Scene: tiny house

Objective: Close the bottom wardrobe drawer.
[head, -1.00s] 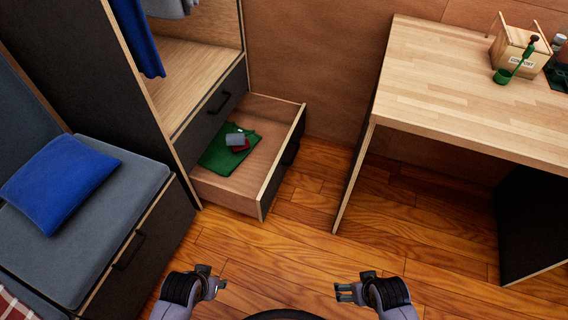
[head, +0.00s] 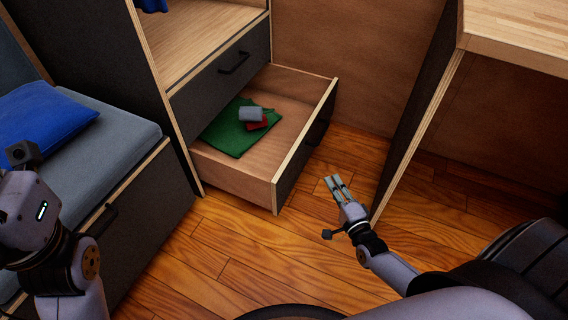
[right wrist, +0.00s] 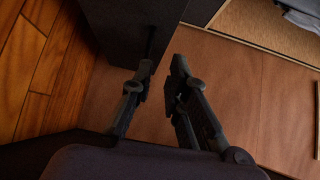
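The bottom wardrobe drawer (head: 275,196) is pulled out from the dark wardrobe, with its light wood rim and dark front facing right. A green cloth (head: 228,135), a grey item (head: 250,114) and a small red item (head: 258,124) lie inside it. My right gripper (head: 334,182) is to the right of the drawer front, apart from it, above the floor. Its fingers are partly open with a narrow empty gap, also seen in the right wrist view (right wrist: 164,62). My left arm is at the left edge; its fingers do not show.
The closed upper drawer (head: 225,75) has a black handle. A bench with a blue cushion (head: 42,122) stands left. A desk side panel (head: 425,105) stands close to the right of my right gripper. Wood floor (head: 215,255) is clear in front of the drawer.

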